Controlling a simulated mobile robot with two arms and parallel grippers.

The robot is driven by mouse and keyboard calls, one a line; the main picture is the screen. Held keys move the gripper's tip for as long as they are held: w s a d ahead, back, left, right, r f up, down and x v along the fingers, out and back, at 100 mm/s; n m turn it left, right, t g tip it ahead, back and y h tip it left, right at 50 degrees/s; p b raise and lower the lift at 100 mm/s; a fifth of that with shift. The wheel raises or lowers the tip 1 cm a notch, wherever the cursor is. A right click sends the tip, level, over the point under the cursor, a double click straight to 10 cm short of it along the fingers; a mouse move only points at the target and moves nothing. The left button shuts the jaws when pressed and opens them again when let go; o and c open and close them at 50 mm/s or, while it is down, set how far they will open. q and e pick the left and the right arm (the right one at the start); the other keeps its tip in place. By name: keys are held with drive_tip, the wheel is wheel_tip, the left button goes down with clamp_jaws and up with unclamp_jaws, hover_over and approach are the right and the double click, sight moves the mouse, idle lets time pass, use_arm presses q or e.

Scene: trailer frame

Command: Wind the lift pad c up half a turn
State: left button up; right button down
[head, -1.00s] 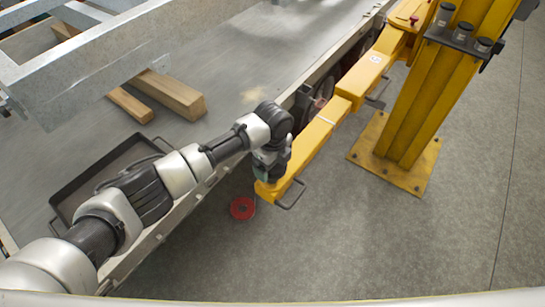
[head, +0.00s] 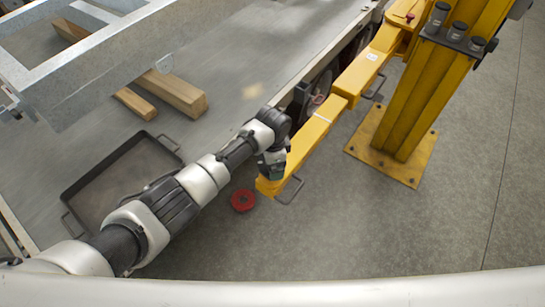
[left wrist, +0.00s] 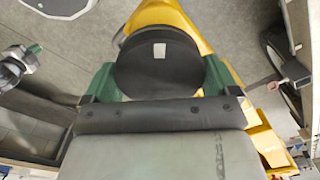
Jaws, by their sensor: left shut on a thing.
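The lift pad c, a round black pad with a white mark (left wrist: 160,62), sits at the near end of the yellow lift arm (head: 318,128). In the left wrist view it lies between the green fingertips of my left gripper (left wrist: 155,82), which is shut on its sides. In the head view my left gripper (head: 271,172) points down over the arm's end and hides the pad. A grey gripper with a green tip, apparently my right one (left wrist: 18,62), shows at the left wrist view's edge; its jaw gap is unclear.
A yellow post (head: 420,100) on a floor plate carries the arm. A red disc (head: 243,200) lies low beside the arm's end. A dark tray (head: 75,190), wood blocks (head: 178,93) and a metal frame (head: 120,60) are at left. Floor at right is clear.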

use_arm(q)
drive_tip(key=n+p, duration=0.1)
drive_tip(key=n, duration=0.3)
drive_tip(key=shift+s+a+f+n+p, duration=0.1)
drive_tip(key=shift+s+f+n+p, duration=0.05)
drive_tip(key=shift+n+p, duration=0.2)
drive_tip(key=shift+a+f+n+p, duration=0.15)
drive_tip(key=shift+n+p, duration=0.45)
drive_tip(key=shift+n, duration=1.25)
drive_tip(key=o, duration=0.7)
drive_tip(key=shift+c, duration=0.2)
drive_tip(key=shift+w+r, duration=0.2)
drive_tip(key=shift+w, duration=0.05)
wheel_tip(320, 180, up, 10)
drive_tip(key=shift+r, duration=0.2)
